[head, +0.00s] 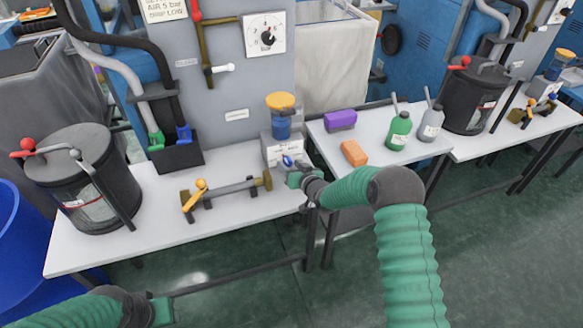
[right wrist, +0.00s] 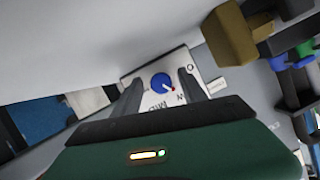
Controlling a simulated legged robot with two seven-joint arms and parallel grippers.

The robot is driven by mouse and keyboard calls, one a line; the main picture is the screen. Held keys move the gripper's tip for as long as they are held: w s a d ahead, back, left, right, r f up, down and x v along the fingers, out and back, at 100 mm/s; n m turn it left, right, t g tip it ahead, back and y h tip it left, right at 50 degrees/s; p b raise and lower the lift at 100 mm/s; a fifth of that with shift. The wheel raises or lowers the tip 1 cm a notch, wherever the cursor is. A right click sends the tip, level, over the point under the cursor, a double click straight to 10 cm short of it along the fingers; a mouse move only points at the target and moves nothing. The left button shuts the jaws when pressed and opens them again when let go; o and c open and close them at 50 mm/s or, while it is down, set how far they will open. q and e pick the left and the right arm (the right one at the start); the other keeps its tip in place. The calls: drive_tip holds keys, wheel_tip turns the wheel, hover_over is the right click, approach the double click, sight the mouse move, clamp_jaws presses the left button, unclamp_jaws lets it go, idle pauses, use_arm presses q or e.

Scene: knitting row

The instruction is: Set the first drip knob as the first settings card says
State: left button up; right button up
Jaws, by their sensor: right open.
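The first drip knob (right wrist: 161,82) is a blue disc on a pale plate. Its white, red-tipped pointer angles to the lower right in the right wrist view, towards a partly hidden label ending in W; MID is lettered below. In the head view the blue knob (head: 288,161) sits on a grey block under an orange-capped blue bowl (head: 281,118). My right gripper (right wrist: 160,75) is open, its fingers either side of the knob, contact unclear. The first settings card (head: 163,8), cut by the top edge, reads AIR 5 bar, DRIP LOW. My left gripper (head: 161,311) is low left, fingers unclear.
A brass-ended bar (head: 228,189) lies left of the knob block on the white bench (head: 130,245). A dark drum (head: 80,180) stands at the left. A purple block (head: 340,120), an orange block (head: 354,153) and a green bottle (head: 399,131) stand right of the knob.

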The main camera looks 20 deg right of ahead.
drive_tip(key=p+v, duration=0.3)
drive_tip(key=v, duration=1.3)
drive_tip(key=shift+s, duration=0.4)
drive_tip(key=shift+d, duration=0.15)
drive_tip(key=s+a+r+n+g+h, duration=0.15)
drive_tip(key=s+g, duration=0.35)
drive_tip(key=s, duration=0.7)
drive_tip(key=s+a+r+g+h, duration=0.1)
drive_tip(key=s+a+g, duration=0.2)
drive_tip(key=s+g, duration=0.55)
drive_tip(key=s+r+t+p, duration=0.2)
drive_tip(key=s+r+p, duration=0.2)
drive_tip(key=r+p, duration=1.1)
drive_tip(key=shift+a, duration=0.3)
drive_tip(key=shift+s, duration=0.1)
